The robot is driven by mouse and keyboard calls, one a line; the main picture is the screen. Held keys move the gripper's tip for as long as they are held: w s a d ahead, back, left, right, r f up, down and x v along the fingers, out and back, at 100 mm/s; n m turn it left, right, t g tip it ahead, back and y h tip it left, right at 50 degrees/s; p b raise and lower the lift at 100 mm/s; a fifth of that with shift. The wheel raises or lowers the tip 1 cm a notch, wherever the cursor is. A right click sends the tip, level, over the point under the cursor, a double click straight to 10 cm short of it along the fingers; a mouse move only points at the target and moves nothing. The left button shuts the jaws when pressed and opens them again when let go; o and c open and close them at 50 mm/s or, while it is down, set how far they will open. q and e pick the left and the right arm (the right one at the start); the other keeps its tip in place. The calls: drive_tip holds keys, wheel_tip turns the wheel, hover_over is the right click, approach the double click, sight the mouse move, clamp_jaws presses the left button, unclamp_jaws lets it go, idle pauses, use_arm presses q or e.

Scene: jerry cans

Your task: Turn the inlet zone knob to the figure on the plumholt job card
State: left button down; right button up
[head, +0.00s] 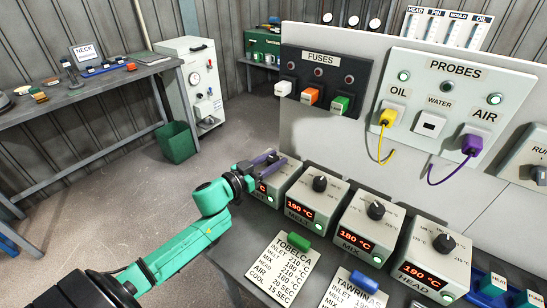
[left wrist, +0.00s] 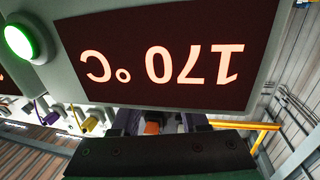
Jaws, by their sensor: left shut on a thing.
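The inlet zone box (head: 285,177) is the leftmost of the row of controller boxes, largely covered by my left gripper (head: 268,160) in the head view. My left gripper is at the top of this box, shut on its knob, which the fingers hide. The box's display (left wrist: 165,55) reads 170 °C, upside down in the left wrist view, beside a lit green lamp (left wrist: 20,42). My right gripper is out of view.
To the right stand the melt box (head: 311,201) at 190 °C, mix box (head: 362,228) at 180 °C and head box (head: 431,260) at 190 °C. Behind are a fuses panel (head: 322,74) and a probes panel (head: 450,91) with hanging cables. A side bench (head: 85,86) stands left.

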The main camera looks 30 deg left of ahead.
use_arm(q)
drive_tip(key=shift+a+m+g+h, duration=0.1)
drive_tip(key=shift+m+g+h, duration=0.5)
drive_tip(key=shift+m+h, duration=0.4)
drive_tip(key=shift+f+m+g+h+b, duration=0.1)
drive_tip(key=shift+m+g+h+b, duration=0.3)
drive_tip(key=shift+h, duration=0.4)
drive_tip(key=m+g+h+b, duration=0.4)
drive_tip(key=b, duration=0.2)
drive_tip(key=shift+h, duration=0.4)
drive_tip(key=shift+m+g+h+b, duration=0.4)
drive_tip(key=shift+m+g+b, duration=0.1)
drive_tip(key=shift+g+b, duration=0.35)
drive_tip(key=shift+c, duration=2.1)
unclamp_jaws()
